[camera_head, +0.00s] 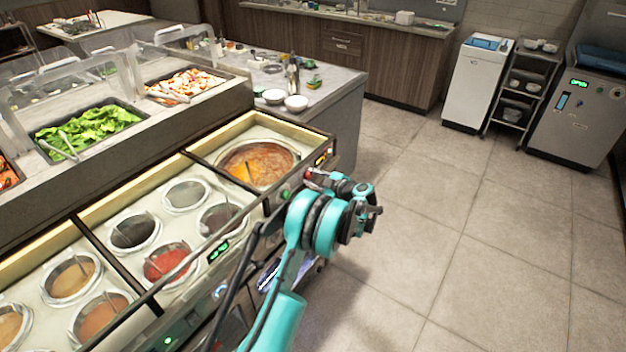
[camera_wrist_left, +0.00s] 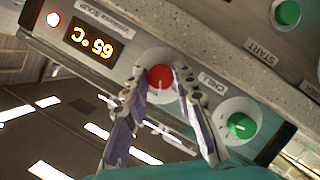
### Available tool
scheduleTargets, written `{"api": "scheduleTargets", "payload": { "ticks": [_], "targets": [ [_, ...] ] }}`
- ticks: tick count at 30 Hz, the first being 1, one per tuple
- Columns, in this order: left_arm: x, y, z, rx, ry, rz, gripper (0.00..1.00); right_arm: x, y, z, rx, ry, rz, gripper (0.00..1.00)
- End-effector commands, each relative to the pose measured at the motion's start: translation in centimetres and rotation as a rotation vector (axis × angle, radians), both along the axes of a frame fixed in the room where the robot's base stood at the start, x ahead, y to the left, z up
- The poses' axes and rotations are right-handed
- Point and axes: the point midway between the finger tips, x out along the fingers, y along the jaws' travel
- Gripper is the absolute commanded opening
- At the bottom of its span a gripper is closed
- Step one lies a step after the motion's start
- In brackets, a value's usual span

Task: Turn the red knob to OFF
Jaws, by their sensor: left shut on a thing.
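The red knob (camera_wrist_left: 160,77) sits on a round white dial on the counter's front panel, in the left wrist view. My left gripper (camera_wrist_left: 161,88) has a finger on each side of it and is shut on it. In the head view my left gripper (camera_head: 322,181) is at the panel's right end, below the soup well (camera_head: 257,163), and mostly covers the knob. The knob's pointer and any OFF mark are too small or hidden to read. My right gripper is in neither view.
A green knob (camera_wrist_left: 241,125) sits beside the red one, near a CHILI label. Another green knob (camera_wrist_left: 287,13) is near a START label. A display (camera_wrist_left: 89,43) reads 65 °C. Sauce wells line the counter; open floor (camera_head: 430,220) lies to the right.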

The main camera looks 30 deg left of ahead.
Motion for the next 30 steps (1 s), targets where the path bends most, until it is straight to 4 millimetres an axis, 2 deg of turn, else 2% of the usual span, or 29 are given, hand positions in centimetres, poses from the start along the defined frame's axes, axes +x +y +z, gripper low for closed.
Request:
{"api": "scheduleTargets", "payload": {
  "ticks": [9,18,30],
  "targets": [
    [-0.2,0.0,-0.4,-0.024,-0.299,0.001,0.00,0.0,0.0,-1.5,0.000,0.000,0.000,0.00],
    [-0.3,0.1,-0.4,-0.045,-0.568,0.002,0.00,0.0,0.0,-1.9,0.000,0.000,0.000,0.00],
    [-0.4,0.1,-0.5,-0.064,-0.806,0.003,0.00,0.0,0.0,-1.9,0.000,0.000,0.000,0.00]
  ]
}}
